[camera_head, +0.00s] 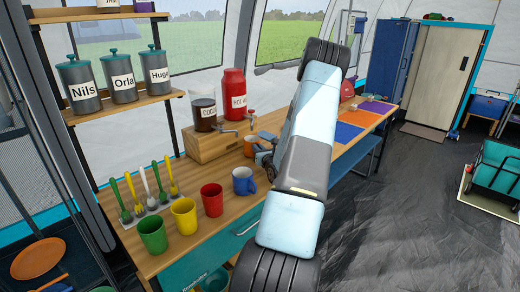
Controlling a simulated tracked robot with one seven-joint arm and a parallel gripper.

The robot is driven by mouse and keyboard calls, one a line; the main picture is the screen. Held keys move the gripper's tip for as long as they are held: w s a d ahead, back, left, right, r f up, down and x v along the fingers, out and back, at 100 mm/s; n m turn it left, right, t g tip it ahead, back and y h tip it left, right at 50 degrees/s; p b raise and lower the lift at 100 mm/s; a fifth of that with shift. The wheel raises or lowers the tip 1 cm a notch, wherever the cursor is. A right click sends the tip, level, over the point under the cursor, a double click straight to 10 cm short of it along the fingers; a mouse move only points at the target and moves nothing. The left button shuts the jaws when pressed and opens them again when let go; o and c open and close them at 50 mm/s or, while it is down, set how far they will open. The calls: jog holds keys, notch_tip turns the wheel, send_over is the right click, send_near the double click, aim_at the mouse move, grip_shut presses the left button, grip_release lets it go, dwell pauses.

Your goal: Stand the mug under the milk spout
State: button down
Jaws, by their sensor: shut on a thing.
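A red container (233,94) labelled "HOT M…", the rest of its label hidden, stands on a wooden block (205,147) on the counter. Its spout (251,115) points to the right-front. An orange mug (249,146) is below this spout, at the right end of the block. My gripper (259,151) is shut on the orange mug from the right; its fingers are mostly hidden by my arm. I cannot tell whether the mug's base touches the counter. A blue mug (242,181) with a handle stands in front of my gripper.
A clear container (203,108) labelled "COCOA" stands left of the red one. Red (212,199), yellow (184,217) and green (152,235) cups line the counter front. Spoons (146,187) stand in a rack at left. Coloured mats (347,132) lie on the right.

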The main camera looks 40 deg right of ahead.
jog(key=c, duration=1.1)
grip_release()
jog(key=shift+f, duration=0.1)
jog(key=v, duration=1.2)
